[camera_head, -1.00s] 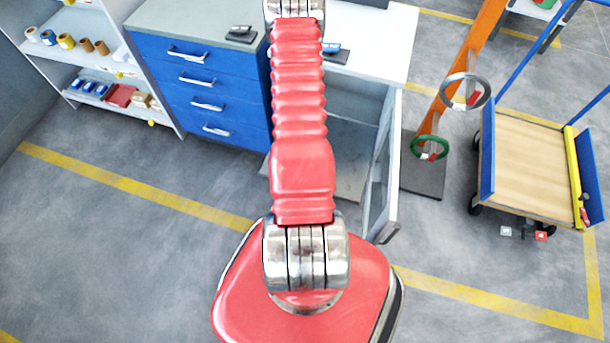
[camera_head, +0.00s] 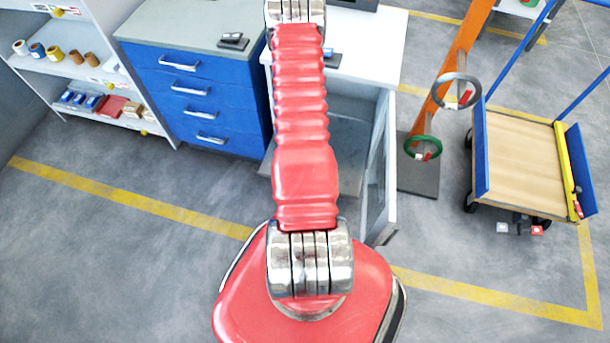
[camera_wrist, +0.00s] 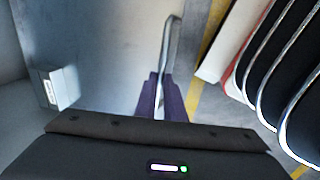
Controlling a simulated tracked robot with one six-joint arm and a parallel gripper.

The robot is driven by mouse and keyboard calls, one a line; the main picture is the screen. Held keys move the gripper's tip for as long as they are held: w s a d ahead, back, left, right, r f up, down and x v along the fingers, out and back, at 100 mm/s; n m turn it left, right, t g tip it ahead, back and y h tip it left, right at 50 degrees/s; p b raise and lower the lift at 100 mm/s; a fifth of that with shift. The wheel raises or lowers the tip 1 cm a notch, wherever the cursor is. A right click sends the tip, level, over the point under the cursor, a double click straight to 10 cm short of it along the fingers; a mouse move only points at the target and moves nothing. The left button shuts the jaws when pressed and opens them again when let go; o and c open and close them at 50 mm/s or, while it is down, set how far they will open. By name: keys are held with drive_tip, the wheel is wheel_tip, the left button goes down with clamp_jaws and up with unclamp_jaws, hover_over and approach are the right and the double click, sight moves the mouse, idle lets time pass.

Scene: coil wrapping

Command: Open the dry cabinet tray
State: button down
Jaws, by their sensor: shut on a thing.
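The white cabinet with its glass door (camera_head: 380,185) swung open stands behind my arm in the head view. A flat grey panel (camera_head: 352,150) shows low at its opening; I cannot tell whether it is the tray or the cabinet floor. My gripper is hidden behind my arm in the head view. In the wrist view, my gripper (camera_wrist: 160,100) has its dark purple fingers shut on a thin silver handle bar (camera_wrist: 170,50). The bar runs along a smooth grey surface (camera_wrist: 100,40), seemingly the tray. A small grey labelled box (camera_wrist: 58,88) is left of the fingers.
Several black panels with silver rims (camera_wrist: 285,60) lie close on the right in the wrist view. The blue drawer unit (camera_head: 195,95) stands left of the cabinet. An orange post (camera_head: 450,75) with rings and a wooden-decked cart (camera_head: 525,150) stand right. The front floor is clear.

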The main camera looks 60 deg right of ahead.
drive_tip(key=c, duration=1.8)
unclamp_jaws()
drive_tip(key=shift+c, duration=0.2)
drive_tip(key=shift+r, duration=0.15)
wheel_tip(320, 180, up, 13)
drive_tip(key=a, duration=0.2)
drive_tip(key=shift+s+a, duration=0.3)
drive_tip(key=shift+a, duration=0.05)
